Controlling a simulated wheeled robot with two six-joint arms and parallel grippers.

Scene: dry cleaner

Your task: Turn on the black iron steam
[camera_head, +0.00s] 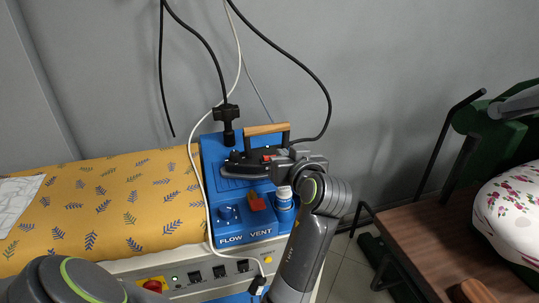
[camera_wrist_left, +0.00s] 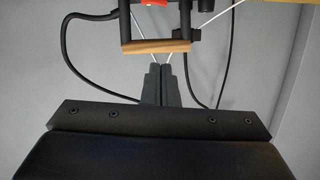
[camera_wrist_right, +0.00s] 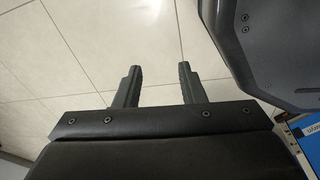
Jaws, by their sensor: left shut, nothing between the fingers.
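The black iron (camera_head: 240,165) rests on the blue stand (camera_head: 262,220) marked FLOW VENT, beside the ironing board. Its wooden handle (camera_head: 265,129) is on top, and a small red part (camera_head: 268,147) shows under the handle. My left gripper (camera_head: 272,159) is shut and empty at the iron's right side. In the left wrist view its fingertips (camera_wrist_left: 155,68) appear close below the wooden handle (camera_wrist_left: 155,46); I cannot tell whether they touch the iron. The red part (camera_wrist_left: 153,3) is cut by the top edge there. My right gripper (camera_wrist_right: 160,70) is open and empty above floor tiles.
A yellow patterned ironing board (camera_head: 110,200) fills the left. Black cables and a white cord hang around the iron. A wooden table (camera_head: 430,230) stands at the right.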

